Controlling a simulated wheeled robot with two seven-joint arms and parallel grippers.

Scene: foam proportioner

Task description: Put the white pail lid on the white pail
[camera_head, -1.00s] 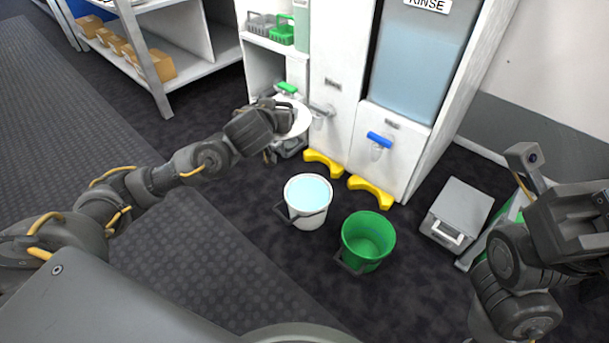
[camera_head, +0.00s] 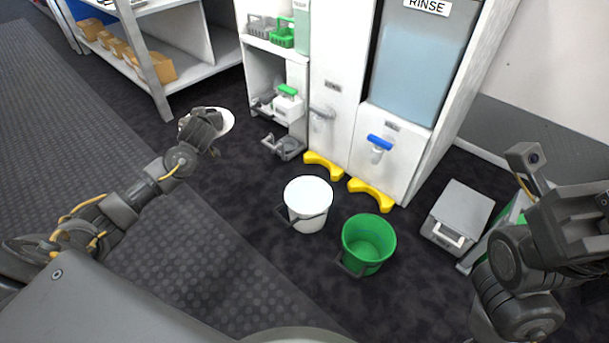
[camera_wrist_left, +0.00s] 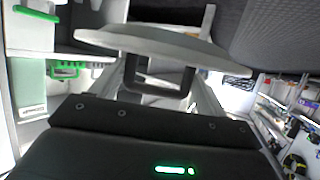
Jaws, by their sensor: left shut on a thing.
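My left gripper (camera_head: 211,119) is shut on a white disc-shaped lid (camera_head: 227,121), left of the white cabinet and above the dark floor. In the left wrist view the lid (camera_wrist_left: 170,48) shows nearly edge-on, with its dark loop handle (camera_wrist_left: 158,91) between the fingers. The white pail (camera_head: 307,222) stands upright on the floor, right of and nearer than the left gripper, its dark handle hanging at the left. The pail's top looks plain white; I cannot tell what that surface is. My right arm is at the right edge; its fingers are not clear.
A green pail (camera_head: 368,246) stands close to the right of the white pail. Yellow floor brackets (camera_head: 371,194) lie behind them at the dispenser cabinet (camera_head: 336,125). A grey box (camera_head: 458,214) stands at the right. Floor left of the white pail is clear.

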